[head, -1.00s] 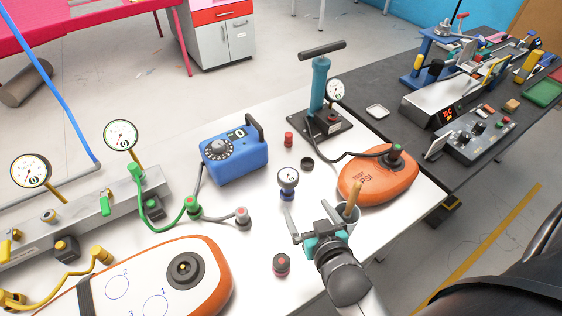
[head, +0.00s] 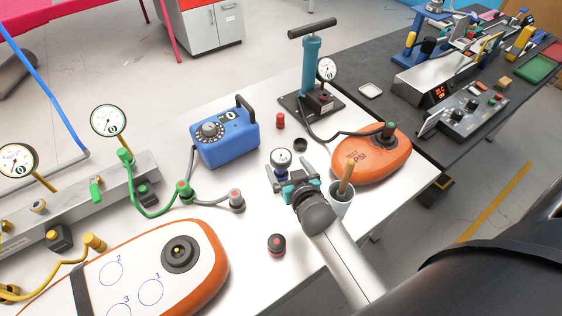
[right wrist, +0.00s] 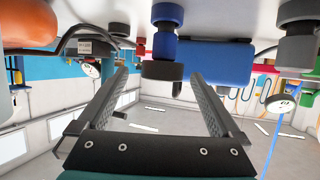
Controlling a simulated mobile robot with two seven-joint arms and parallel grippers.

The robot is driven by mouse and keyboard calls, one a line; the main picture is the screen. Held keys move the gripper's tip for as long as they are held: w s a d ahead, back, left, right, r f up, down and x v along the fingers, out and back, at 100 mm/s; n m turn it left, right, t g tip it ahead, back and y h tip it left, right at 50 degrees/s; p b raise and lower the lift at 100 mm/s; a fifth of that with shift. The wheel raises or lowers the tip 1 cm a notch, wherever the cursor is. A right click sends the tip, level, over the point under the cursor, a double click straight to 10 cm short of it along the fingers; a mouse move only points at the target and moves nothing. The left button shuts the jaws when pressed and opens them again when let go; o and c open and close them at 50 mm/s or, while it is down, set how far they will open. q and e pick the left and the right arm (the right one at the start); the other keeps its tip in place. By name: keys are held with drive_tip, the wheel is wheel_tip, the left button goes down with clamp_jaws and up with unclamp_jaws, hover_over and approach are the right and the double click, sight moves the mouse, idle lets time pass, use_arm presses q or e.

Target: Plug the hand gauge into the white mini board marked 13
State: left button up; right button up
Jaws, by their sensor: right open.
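The hand gauge (head: 281,158) has a small round dial and a blue and grey body, and stands upright on the white table. My right gripper (head: 291,180) is open just in front of it. In the right wrist view, which looks upside down, the hand gauge (right wrist: 165,46) appears between and slightly beyond the tips of the open fingers (right wrist: 158,80); I cannot tell whether they touch. A white board with an orange rim (head: 205,268) lies at the lower left with a dark round valve (head: 180,253) and numbered circles. I cannot read a 13 on it. My left gripper is out of view.
A cup with a wooden handle (head: 341,201) stands close right of my gripper, near the orange board (head: 372,155). A blue box (head: 225,136), a hand pump (head: 311,65) and a dark-red knob (head: 277,245) stand around. Hoses cross the table at left.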

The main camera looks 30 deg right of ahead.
sight(281, 158)
drive_tip(key=shift+a+b+x, duration=0.2)
drive_tip(key=shift+b+x, duration=0.2)
drive_tip(key=shift+x, duration=2.1)
drive_tip(key=shift+r, duration=0.2)
drive_tip(key=shift+c, duration=0.4)
drive_tip(key=c, duration=1.3)
drive_tip(key=shift+c, duration=0.5)
drive_tip(key=shift+r, duration=0.15)
